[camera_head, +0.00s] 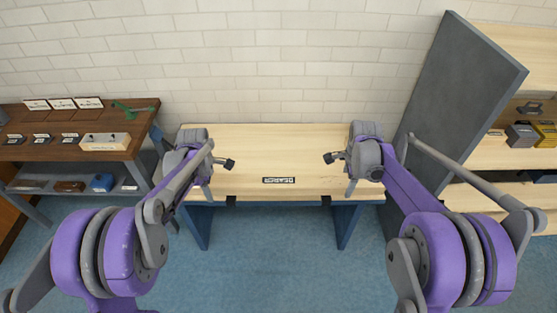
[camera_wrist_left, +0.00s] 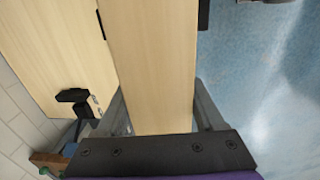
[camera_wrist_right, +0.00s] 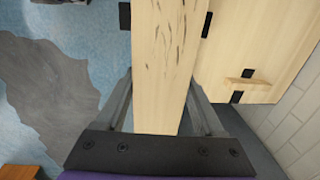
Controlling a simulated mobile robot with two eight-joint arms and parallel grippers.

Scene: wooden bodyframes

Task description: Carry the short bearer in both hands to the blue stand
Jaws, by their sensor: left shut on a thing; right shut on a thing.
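The short bearer (camera_head: 305,190) is a pale wooden beam with a dark label, lying level across the front edge of the blue stand. The stand has a pale wooden top (camera_head: 275,140) and blue legs (camera_head: 347,226). My left gripper (camera_head: 207,178) is shut on the bearer's left part, and my right gripper (camera_head: 352,178) on its right part. In the left wrist view the bearer (camera_wrist_left: 152,60) runs between the fingers; it does so in the right wrist view (camera_wrist_right: 160,60) too, with dark streaks on its face. I cannot tell whether the bearer touches the stand top.
A dark wooden bench (camera_head: 70,147) with labelled boxes and a green tool stands at the left. A tall grey panel (camera_head: 450,90) and pale shelves (camera_head: 500,155) with bins stand at the right. A white brick wall is behind the stand. Blue floor (camera_head: 270,260) lies open in front.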

